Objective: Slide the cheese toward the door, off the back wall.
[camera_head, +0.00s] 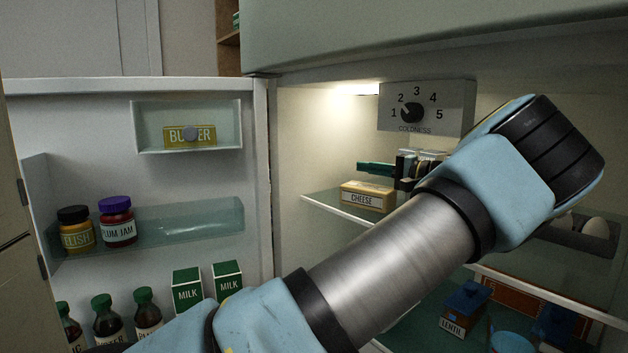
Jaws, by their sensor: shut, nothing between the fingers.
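The cheese (362,199) is a yellow box with a white front label. It lies on the upper fridge shelf (330,201), near the left side wall. Its label faces out, and my forearm covers the space to its right. My gripper (362,168) is shut and empty. Its teal fingers point left, just above and behind the cheese in the picture. I cannot tell whether they touch it. The open fridge door (258,180) is on the left. The back wall near the cheese is partly hidden by my gripper and arm.
A coldness dial (413,113) hangs above the shelf. Eggs (596,228) sit at the right. A lentil box (464,308) stands on the lower shelf. The door holds butter (205,135), plum jam (118,222), relish (76,230) and milk cartons (188,285).

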